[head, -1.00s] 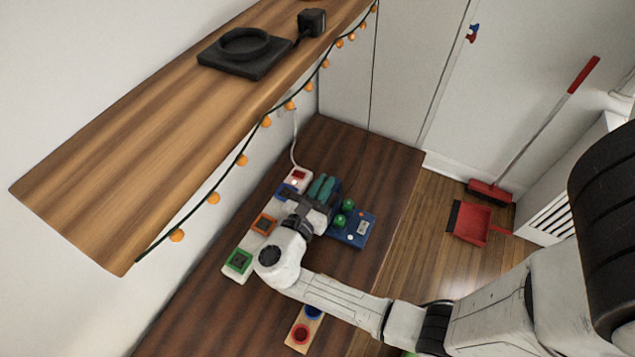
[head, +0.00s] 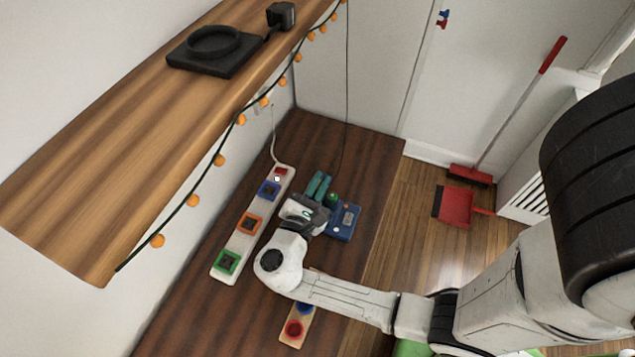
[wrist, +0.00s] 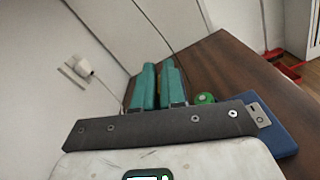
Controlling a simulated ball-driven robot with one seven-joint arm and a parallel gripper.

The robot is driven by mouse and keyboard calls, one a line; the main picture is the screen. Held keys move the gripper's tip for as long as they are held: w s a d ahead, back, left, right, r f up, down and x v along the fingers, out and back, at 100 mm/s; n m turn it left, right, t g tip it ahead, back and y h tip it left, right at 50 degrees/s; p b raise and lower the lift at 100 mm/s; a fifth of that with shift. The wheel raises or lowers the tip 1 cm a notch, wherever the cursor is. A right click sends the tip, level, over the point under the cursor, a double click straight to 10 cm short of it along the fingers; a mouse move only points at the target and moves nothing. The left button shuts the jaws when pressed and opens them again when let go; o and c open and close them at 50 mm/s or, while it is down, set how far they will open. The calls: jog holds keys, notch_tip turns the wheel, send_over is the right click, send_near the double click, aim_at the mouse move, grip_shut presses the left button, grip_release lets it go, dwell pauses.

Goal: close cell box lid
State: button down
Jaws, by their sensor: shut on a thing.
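A blue box (head: 347,220), which I take for the cell box, lies on the dark wooden table just right of my gripper. It has a grey panel and a green round knob (head: 331,199). The wrist view shows the box's corner (wrist: 277,128) and the knob (wrist: 205,98). My gripper (head: 320,183) points towards the back of the table, its two teal fingers nearly together beside the box. The fingers also show in the wrist view (wrist: 159,82), close together. What lies between them is too hidden to make out. I cannot make out a separate lid; my gripper hides the box's left part.
A white power strip (head: 239,243) with coloured sockets lies to the left along the wall. A small wooden board (head: 291,342) with red and blue buttons is at the front. A wooden shelf (head: 120,150) with string lights overhangs the left. A red dustpan (head: 456,207) is on the floor.

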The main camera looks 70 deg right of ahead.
jog(key=c, duration=1.3)
grip_release()
jog(key=shift+a, duration=0.1)
jog(key=a+b, duration=0.1)
jog(key=a, duration=0.4)
jog(key=a+b, duration=0.1)
jog(key=a, duration=0.4)
jog(key=shift+s+a, duration=0.2)
jog(key=shift+a, duration=0.1)
